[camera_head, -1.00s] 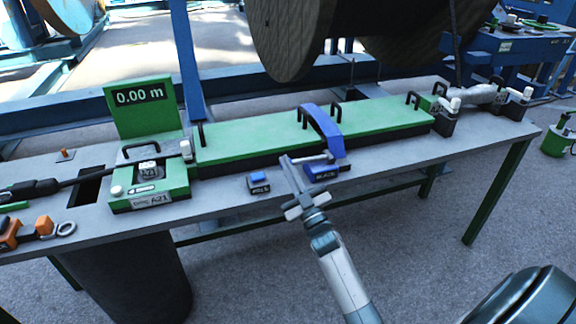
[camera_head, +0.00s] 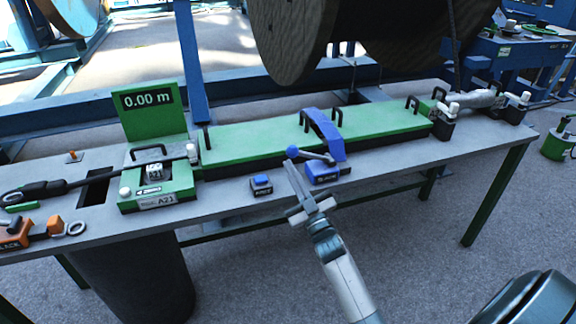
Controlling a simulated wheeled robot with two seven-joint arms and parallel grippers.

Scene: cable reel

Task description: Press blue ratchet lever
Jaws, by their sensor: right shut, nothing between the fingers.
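The blue ratchet lever (camera_head: 292,152) has a round blue knob on a thin rod, running right to a blue ratchet block (camera_head: 322,174) on the table's front part. A blue strap-like arch (camera_head: 325,132) rises behind it over the green bed. My right gripper (camera_head: 291,166) is shut and empty, coming up from below. Its fingertips are just below the knob in the picture; I cannot tell whether they touch it. My left gripper is not in view.
A small blue button box (camera_head: 261,185) stands left of the ratchet block. A green counter unit with a display (camera_head: 150,99) reading 0.00 m is at left. The long green bed (camera_head: 250,138) runs behind. A large wooden reel (camera_head: 290,40) hangs above.

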